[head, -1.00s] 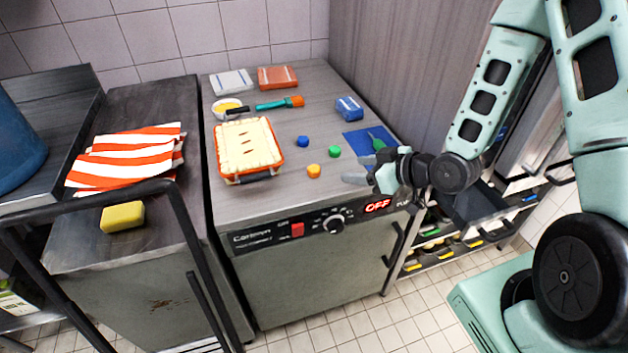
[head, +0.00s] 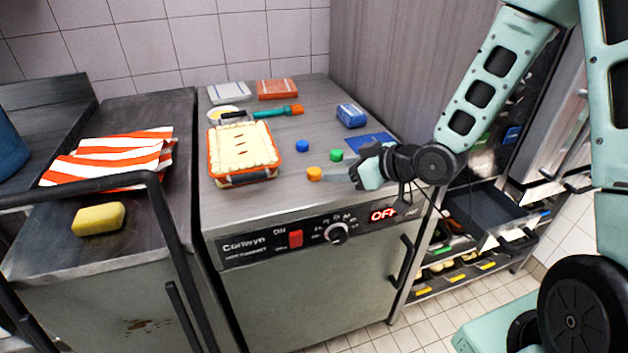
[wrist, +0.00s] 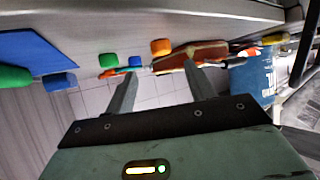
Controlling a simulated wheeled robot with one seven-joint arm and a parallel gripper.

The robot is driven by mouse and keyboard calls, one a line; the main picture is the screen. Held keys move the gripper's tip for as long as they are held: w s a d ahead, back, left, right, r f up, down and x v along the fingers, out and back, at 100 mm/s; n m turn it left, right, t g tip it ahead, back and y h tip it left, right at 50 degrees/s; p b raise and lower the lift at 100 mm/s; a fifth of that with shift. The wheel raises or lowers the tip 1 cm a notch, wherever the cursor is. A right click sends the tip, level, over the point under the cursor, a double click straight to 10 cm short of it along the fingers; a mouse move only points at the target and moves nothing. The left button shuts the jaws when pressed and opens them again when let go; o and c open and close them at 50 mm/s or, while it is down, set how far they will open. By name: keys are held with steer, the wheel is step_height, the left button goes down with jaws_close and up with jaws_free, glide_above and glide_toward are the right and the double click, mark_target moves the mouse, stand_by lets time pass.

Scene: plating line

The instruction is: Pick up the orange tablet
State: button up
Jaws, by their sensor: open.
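The small orange tablet (head: 314,173) stands on the metal counter near its front edge, right of the pie dish. My gripper (head: 338,177) is just to its right, low over the counter, with its fingers pointing left toward it. In the wrist view the orange tablet (wrist: 160,47) appears beyond and between the two open fingers (wrist: 158,85). The fingers are apart and hold nothing. I cannot tell the exact gap between fingertips and tablet.
A green tablet (head: 337,155) and a blue tablet (head: 302,146) stand behind the orange one. The pie dish (head: 243,178) is to the left. A blue mat (head: 368,140) and a blue box (head: 351,115) lie behind my gripper. The counter between tablets and pie is clear.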

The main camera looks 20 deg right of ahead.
mark_target(316, 171)
steer(key=shift+p+x, duration=0.6)
steer(key=shift+x, duration=3.25)
steer(key=shift+s+a, duration=0.1)
steer(key=shift+a, duration=0.05)
steer(key=c, duration=1)
